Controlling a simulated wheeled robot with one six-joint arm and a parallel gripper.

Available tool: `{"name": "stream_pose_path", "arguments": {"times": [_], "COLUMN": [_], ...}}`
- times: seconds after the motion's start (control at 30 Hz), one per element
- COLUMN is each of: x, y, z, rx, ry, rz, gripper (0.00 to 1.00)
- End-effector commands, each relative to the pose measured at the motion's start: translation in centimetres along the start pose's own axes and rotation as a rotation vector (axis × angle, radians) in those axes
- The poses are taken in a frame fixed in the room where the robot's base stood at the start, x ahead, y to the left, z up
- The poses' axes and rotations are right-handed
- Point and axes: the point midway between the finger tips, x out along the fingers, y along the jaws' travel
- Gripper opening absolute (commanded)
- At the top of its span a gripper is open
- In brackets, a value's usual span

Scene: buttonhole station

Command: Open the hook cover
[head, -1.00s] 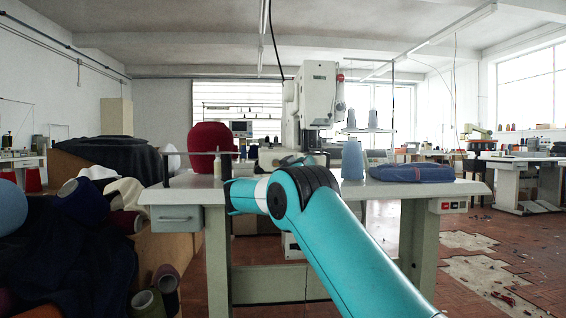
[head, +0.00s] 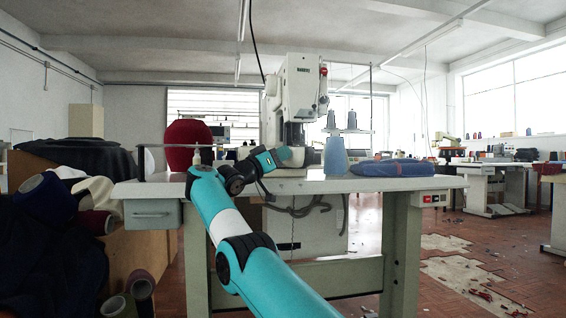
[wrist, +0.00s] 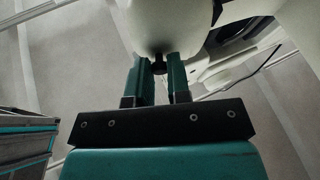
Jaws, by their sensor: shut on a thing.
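The white buttonhole machine (head: 300,90) stands on the pale table (head: 410,183). My teal arm reaches over the table to the base of the machine, where the gripper itself is too small and covered to make out in the head view. In the wrist view my gripper (wrist: 159,76) has a teal finger on each side of a small black knob (wrist: 159,67). The knob sits at the lower end of a pale rounded part (wrist: 165,25), which looks to be the hook cover. I cannot tell whether that part stands open or closed.
A red thread cone (head: 188,140) stands at the table's left, behind a thin dark bar. A dark opening and thin rod (wrist: 250,72) are right of my fingers.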

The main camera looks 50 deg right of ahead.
Motion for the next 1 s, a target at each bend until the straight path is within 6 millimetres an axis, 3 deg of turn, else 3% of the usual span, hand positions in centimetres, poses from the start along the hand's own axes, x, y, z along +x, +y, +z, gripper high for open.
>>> {"name": "stream_pose_path", "arguments": {"times": [0.47, 0.5, 0.6, 1.0], "x": [-0.81, -0.83, -0.77, 0.11], "y": [0.09, 0.09, 0.09, 0.55], "z": [0.09, 0.11, 0.12, 0.97], "rx": [-0.007, -0.007, -0.006, -0.009], "ry": [-0.008, -0.009, -0.008, -0.01], "rz": [-0.001, -0.001, -0.001, 0.018], "gripper": [0.0, 0.22, 0.43, 0.43]}}
